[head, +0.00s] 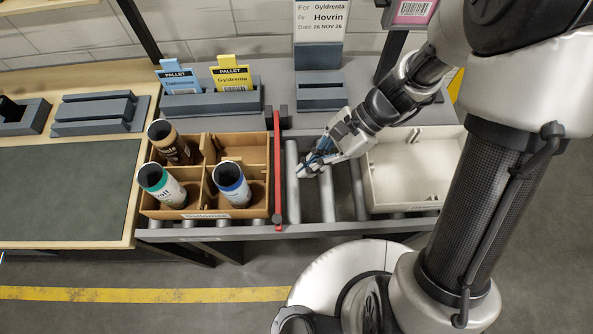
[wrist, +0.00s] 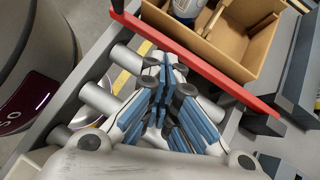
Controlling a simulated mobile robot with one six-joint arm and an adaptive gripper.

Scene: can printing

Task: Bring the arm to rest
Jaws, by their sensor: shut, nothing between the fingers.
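My gripper (head: 314,163) hangs over the rollers between the red bar and the white tray in the head view. It is shut and empty. In the wrist view the blue finger pads of my gripper (wrist: 162,95) are close together, with rollers below them. My arm reaches in from the upper right of the head view, bent down toward the rollers.
A cardboard box (head: 216,213) with dividers holds several cans, left of the red bar (head: 278,170). The white tray (head: 412,165) looks empty. The rollers (head: 327,195) between them carry nothing. Pallet cards (head: 232,77) stand in a grey holder behind.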

